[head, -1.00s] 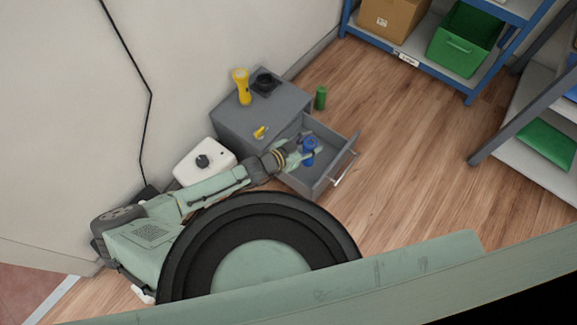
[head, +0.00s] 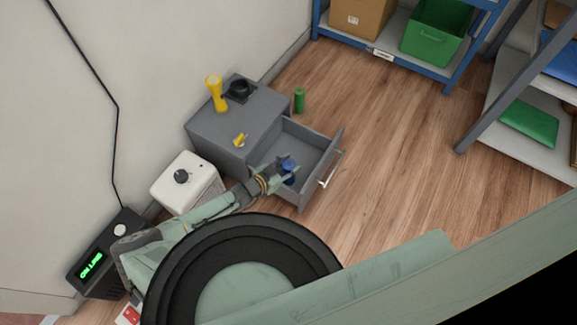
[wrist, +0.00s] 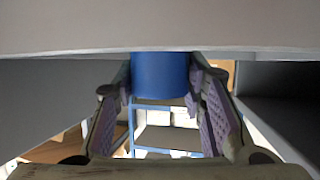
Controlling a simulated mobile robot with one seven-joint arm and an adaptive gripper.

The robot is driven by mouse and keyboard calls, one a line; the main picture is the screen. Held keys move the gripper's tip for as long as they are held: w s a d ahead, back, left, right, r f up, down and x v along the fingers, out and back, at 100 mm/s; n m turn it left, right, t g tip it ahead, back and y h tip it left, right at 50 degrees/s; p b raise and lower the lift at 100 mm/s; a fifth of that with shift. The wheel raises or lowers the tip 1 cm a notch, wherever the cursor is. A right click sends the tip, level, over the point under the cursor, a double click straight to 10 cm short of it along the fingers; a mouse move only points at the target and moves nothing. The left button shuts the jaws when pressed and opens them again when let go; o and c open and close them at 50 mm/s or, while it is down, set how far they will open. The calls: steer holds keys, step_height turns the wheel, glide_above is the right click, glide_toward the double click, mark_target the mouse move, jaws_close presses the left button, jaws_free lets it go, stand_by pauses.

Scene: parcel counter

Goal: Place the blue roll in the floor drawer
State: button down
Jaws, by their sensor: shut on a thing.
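The blue roll (head: 289,170) is between the fingers of my gripper (head: 284,174), which is shut on it. In the head view the roll is upright, over the left front part of the open floor drawer (head: 313,152). In the wrist view the roll (wrist: 160,75) fills the gap between the two purple-padded fingers (wrist: 160,105). A grey edge hides the roll's one end there. I cannot tell whether the roll touches the drawer's bottom.
The grey cabinet (head: 215,131) carries a yellow flashlight (head: 215,92), a black round item (head: 240,89) and a small yellow item (head: 240,140). A green cylinder (head: 299,100) stands behind the drawer. A white box (head: 186,183) is beside the cabinet.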

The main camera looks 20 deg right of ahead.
steer(key=shift+f, duration=0.1)
steer(key=c, duration=1)
jaws_free()
steer(key=p+v, duration=0.1)
steer(key=v, duration=1.1)
